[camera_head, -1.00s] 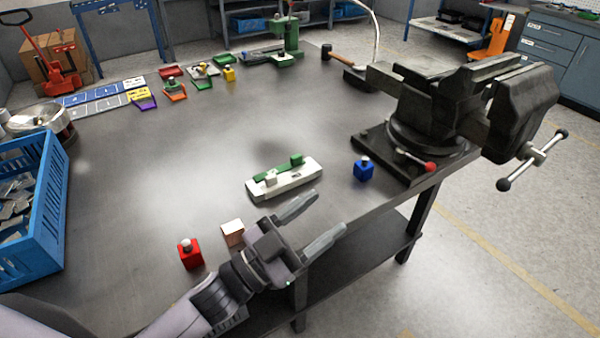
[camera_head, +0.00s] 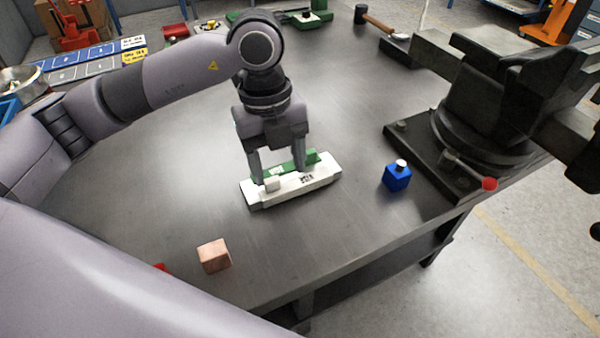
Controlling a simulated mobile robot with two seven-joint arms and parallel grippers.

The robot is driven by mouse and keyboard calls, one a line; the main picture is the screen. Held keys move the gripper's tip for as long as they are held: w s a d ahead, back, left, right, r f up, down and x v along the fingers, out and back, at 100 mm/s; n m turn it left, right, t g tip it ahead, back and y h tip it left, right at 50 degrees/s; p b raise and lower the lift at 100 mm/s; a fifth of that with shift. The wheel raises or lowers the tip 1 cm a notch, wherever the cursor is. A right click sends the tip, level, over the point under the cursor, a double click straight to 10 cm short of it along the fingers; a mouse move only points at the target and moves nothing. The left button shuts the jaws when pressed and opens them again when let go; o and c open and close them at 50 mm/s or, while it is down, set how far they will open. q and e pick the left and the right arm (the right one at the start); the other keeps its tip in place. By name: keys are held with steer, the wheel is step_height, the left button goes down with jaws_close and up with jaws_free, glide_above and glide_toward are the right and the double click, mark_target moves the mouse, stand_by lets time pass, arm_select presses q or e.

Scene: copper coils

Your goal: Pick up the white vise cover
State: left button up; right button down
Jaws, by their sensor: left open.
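The white vise cover (camera_head: 312,182) is a long white bar with green parts on it, lying on the dark workbench (camera_head: 200,150) near the middle of the picture. My left gripper (camera_head: 277,178) points down over the cover, its two fingers apart at the left half of the bar. The fingertips are at about the height of the cover; whether they touch it I cannot tell. My right gripper does not show.
A dark vise (camera_head: 480,130) stands at the bench's right corner. A blue block (camera_head: 397,176) is between it and the cover. A copper block (camera_head: 213,256) and a mostly hidden red block (camera_head: 160,267) are in front. A hammer (camera_head: 380,24) lies at the back.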

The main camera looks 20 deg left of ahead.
mark_target(273, 181)
arm_select(q)
steer(key=shift+w+a+r+n+t+y, duration=0.1)
steer(key=shift+w+a+n+t+y, duration=0.15)
steer(key=shift+w+a, duration=0.3)
steer(key=shift+w+a+r+n+t+y, duration=0.15)
steer(key=shift+w+a+y, duration=0.2)
steer(key=shift+a, duration=0.3)
step_height(273, 181, down, 7)
steer(key=shift+r, duration=0.1)
steer(key=c, duration=1.1)
